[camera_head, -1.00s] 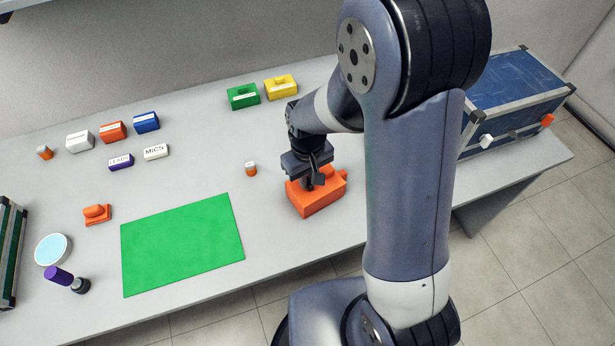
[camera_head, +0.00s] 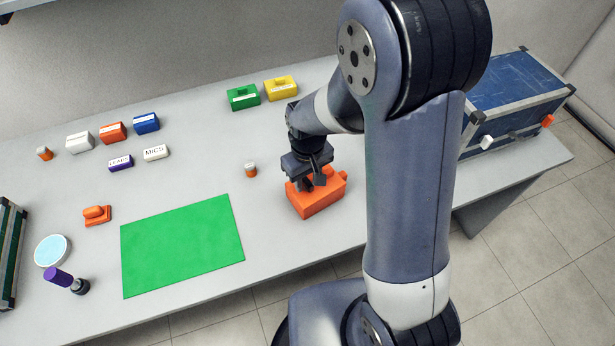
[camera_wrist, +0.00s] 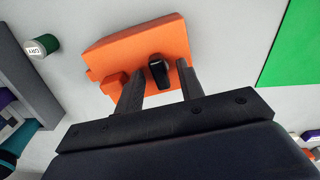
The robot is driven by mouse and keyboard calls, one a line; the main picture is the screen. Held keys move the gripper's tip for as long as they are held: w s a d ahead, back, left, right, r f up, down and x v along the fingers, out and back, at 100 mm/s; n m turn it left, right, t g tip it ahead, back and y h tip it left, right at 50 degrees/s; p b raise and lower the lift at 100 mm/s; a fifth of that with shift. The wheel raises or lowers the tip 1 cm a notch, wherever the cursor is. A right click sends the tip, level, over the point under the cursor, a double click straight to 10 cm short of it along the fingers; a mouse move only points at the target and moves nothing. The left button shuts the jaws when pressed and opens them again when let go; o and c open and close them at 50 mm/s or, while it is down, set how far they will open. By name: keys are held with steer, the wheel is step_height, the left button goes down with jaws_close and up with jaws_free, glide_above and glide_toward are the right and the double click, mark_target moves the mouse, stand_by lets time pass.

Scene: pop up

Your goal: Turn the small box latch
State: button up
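The small orange box (camera_head: 322,201) sits on the table right of the green mat. In the wrist view its orange top (camera_wrist: 135,45) shows a dark latch (camera_wrist: 158,72) near its near edge. My gripper (camera_head: 312,182) is over the box, pointing down. In the wrist view the two fingers of my gripper (camera_wrist: 160,88) stand apart, one on each side of the latch, with a gap visible to both sides. Whether a fingertip touches the box cannot be told.
A small orange-and-white container (camera_head: 251,170) stands left of the box. The green mat (camera_head: 182,245) lies further left. Green (camera_head: 243,97) and yellow (camera_head: 281,88) blocks stand at the back. A blue case (camera_head: 515,95) is at the right.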

mark_target(307, 181)
steer(key=shift+r, duration=0.1)
step_height(307, 181, up, 11)
steer(key=shift+f, duration=0.2)
stand_by(0.4)
step_height(307, 181, down, 11)
steer(key=shift+r, duration=0.1)
stand_by(0.4)
stand_by(0.4)
